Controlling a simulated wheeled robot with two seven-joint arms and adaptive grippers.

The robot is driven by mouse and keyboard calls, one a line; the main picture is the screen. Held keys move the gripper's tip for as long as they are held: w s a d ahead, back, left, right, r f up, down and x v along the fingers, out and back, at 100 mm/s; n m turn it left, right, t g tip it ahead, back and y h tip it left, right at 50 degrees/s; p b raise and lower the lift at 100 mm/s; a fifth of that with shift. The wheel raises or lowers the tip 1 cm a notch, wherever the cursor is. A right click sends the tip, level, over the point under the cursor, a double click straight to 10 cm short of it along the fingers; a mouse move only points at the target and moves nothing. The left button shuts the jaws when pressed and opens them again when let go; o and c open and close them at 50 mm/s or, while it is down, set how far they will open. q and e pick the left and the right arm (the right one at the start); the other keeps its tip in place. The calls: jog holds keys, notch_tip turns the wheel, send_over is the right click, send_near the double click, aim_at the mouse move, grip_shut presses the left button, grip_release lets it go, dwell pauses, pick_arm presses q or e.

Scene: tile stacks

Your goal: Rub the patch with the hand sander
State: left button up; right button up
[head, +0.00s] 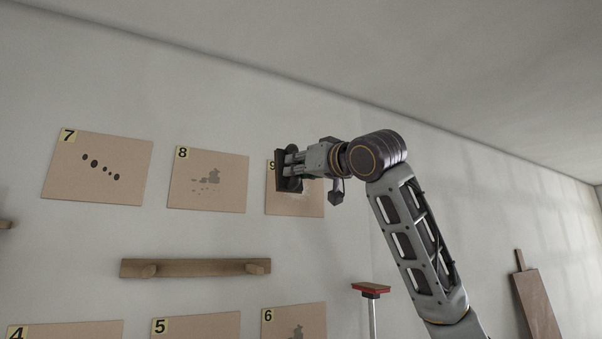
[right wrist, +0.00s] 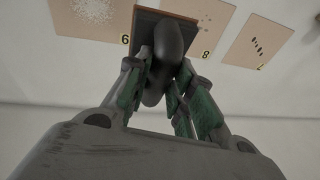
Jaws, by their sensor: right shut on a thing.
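The hand sander (head: 281,172) has a dark flat pad and a rounded dark handle. My right gripper (head: 292,165) is shut on the handle, in front of the left part of panel 9 (head: 312,207). In the right wrist view the handle (right wrist: 170,45) sits between the fingers, with the brown-edged pad beyond it. A pale speckled patch (right wrist: 93,9) shows on panel 9 there, beside the pad; the sander and gripper partly hide this panel in the head view. I cannot tell whether the pad touches the panel. My left gripper is not in view.
Panel 8 (head: 208,180) with grey blotches and panel 7 (head: 97,167) with dark spots hang to the left. A wooden rail (head: 195,268) is below them. A red-topped stand (head: 371,288) and a brown board (head: 536,305) are lower right.

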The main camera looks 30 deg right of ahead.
jog(key=shift+s+a+r+n+t+y, duration=0.25)
jog(key=shift+r+n+t+y, duration=0.1)
jog(key=shift+t, duration=0.55)
jog(key=shift+t+y, duration=0.25)
jog(key=shift+t, duration=0.15)
jog(key=shift+r, duration=0.1)
